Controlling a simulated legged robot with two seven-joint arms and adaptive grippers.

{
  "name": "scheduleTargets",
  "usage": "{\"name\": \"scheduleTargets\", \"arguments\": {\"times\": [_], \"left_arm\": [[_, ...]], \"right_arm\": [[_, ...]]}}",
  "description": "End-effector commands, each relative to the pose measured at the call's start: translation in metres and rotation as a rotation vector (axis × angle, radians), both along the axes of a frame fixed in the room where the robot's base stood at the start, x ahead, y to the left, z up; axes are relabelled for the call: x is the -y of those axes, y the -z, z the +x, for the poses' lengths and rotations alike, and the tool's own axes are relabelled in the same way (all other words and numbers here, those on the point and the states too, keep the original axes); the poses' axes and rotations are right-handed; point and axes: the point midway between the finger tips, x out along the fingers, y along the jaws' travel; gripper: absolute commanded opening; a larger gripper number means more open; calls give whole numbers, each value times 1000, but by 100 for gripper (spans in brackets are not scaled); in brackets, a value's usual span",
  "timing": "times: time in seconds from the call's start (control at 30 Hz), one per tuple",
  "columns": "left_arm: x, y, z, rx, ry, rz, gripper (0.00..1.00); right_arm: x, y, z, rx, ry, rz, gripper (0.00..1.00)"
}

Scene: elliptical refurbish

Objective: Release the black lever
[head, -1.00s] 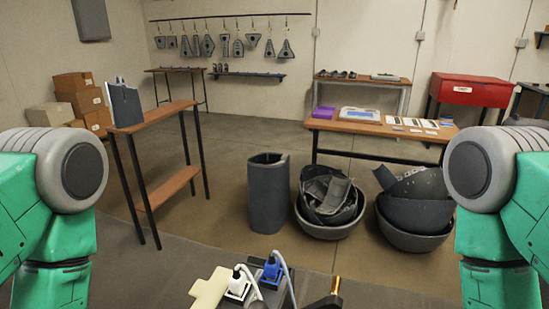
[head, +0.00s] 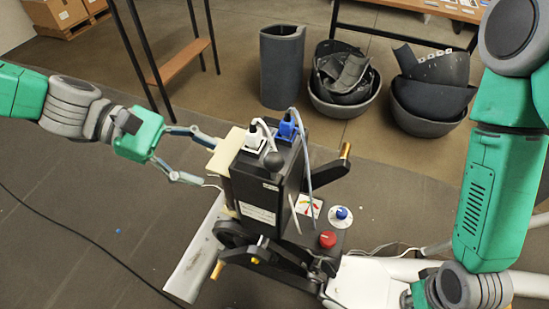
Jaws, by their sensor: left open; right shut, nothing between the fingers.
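A black box-shaped unit (head: 262,190) stands upright on the machine, with a white plug (head: 254,134) and a blue plug (head: 287,128) on top. A round black knob (head: 273,162), possibly the lever's end, is on its top near the plugs. A black arm with a copper-coloured end (head: 331,174) sticks out to the right. I cannot tell for certain which is the black lever. My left gripper (head: 207,160) is open, its fingertips left of the unit near a cream block (head: 226,152). My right gripper (head: 416,295) is shut at the bottom edge, its fingers mostly hidden.
A red button (head: 327,240) and a blue knob (head: 342,213) are right of the unit. Black cranks (head: 268,252) and white tubes are below. Cables hang around it. A grey cylinder (head: 282,68) and two bowls of scrap (head: 345,104) stand behind. The floor at left is mostly clear.

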Motion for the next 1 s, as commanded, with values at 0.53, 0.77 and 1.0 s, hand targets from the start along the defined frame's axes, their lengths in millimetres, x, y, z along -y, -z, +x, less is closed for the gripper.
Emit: {"name": "scheduleTargets", "arguments": {"times": [0.53, 0.77, 1.0], "left_arm": [[51, -23, 8, -47, -25, -132, 51], [94, -6, 6, -45, -26, -133, 51], [121, 4, 6, -42, -28, -132, 51]], "right_arm": [[0, 14, 0, -1, 0, 0, 0], [0, 23, 0, -1, 0, 0, 0], [0, 28, 0, 0, 0, 0, 0]]}}
